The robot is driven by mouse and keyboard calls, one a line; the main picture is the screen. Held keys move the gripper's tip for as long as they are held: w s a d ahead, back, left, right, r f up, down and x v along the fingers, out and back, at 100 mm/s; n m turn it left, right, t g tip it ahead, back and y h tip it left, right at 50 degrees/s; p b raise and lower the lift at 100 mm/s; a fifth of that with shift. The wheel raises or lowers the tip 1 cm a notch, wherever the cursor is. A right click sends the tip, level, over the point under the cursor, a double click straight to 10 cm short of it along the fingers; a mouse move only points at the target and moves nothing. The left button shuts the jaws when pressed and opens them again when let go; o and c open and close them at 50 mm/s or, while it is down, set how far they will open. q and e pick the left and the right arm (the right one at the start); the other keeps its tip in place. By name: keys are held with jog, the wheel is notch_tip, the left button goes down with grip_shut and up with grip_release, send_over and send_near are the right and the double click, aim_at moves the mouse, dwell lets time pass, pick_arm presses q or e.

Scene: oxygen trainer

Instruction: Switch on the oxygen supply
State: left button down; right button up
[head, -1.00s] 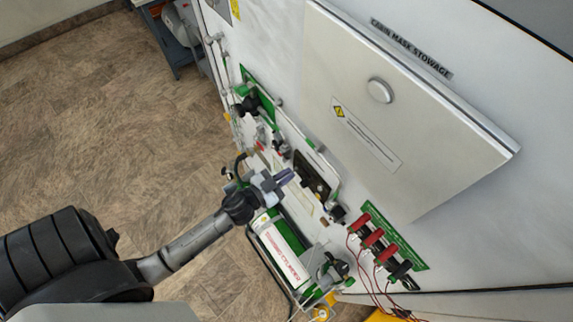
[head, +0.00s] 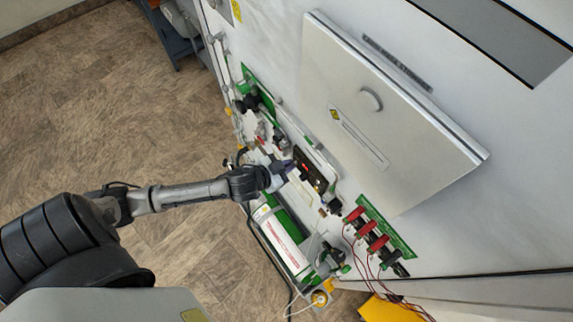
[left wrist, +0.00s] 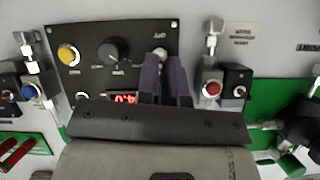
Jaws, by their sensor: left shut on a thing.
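The black oxygen panel (left wrist: 95,40) fills the upper middle of the left wrist view, with a yellow button (left wrist: 69,54), a black knob (left wrist: 113,52) and a lit red number display (left wrist: 124,98). A small metal toggle switch (left wrist: 160,51) sits at the panel's upper right. My left gripper (left wrist: 166,66) is shut on the toggle switch, its dark purple fingers covering most of it. In the head view the panel (head: 309,170) shows on the wall unit with a red glow, and my left gripper (head: 287,166) is against it. My right gripper is not in view.
A blue button (left wrist: 29,89) and a red button (left wrist: 211,89) flank the panel.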

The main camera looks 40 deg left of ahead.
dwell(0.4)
pick_arm(q)
jog(key=c, duration=1.3)
grip_release()
jog(key=shift+o, duration=0.2)
jog(key=shift+s, duration=0.1)
jog(key=b+v, duration=0.3)
jog(key=v, duration=1)
jog(key=shift+s+r, duration=0.25)
